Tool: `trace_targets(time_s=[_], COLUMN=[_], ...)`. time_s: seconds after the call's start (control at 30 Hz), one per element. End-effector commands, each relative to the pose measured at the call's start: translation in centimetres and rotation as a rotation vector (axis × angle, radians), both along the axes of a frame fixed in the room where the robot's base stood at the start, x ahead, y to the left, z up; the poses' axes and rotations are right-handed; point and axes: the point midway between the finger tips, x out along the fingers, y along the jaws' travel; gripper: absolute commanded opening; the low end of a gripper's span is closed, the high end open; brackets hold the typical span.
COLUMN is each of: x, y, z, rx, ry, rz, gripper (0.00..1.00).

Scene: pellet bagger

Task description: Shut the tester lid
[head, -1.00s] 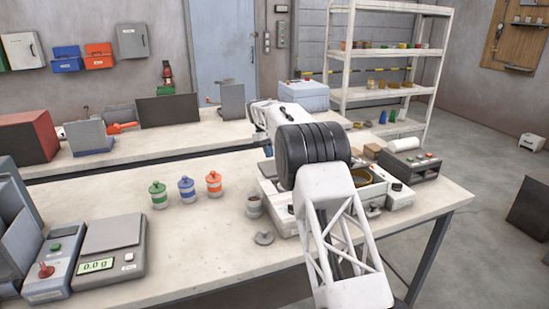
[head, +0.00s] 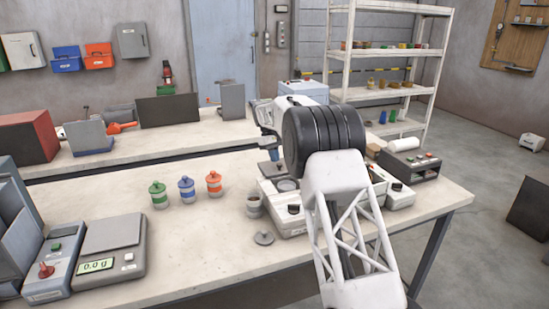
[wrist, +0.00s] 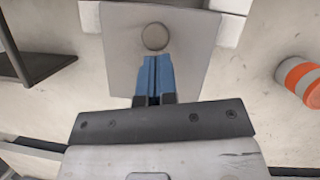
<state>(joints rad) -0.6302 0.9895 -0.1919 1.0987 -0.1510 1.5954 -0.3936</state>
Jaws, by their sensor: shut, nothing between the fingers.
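The white tester (head: 285,215) stands on the near bench, partly hidden behind my arm. A round grey well or disc (head: 287,184) shows on its top. A grey plate (head: 270,168) that looks like the tester lid is at its back left. In the wrist view the plate (wrist: 190,50) is roughly square with a round knob (wrist: 155,37). My gripper (head: 271,153) has blue fingers, shut and empty, pointing down at the plate. In the wrist view the fingertips (wrist: 151,60) lie over the plate just short of the knob; I cannot tell whether they touch it.
Green, blue and orange jars (head: 214,184) stand left of the tester. A grey cup (head: 254,205) and a loose small lid (head: 263,238) are close by its left side. A scale (head: 112,240) is at the front left. A grey device (head: 410,163) stands on the right.

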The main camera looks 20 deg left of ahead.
Motion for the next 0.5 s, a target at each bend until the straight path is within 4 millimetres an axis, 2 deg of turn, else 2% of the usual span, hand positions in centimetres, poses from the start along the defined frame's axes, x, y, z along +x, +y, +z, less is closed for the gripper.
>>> trace_targets(time_s=[0.5], x=[-2.0], y=[-2.0], z=[0.1], rx=[-0.001], ry=[0.001], rz=[0.0], gripper=[0.0])
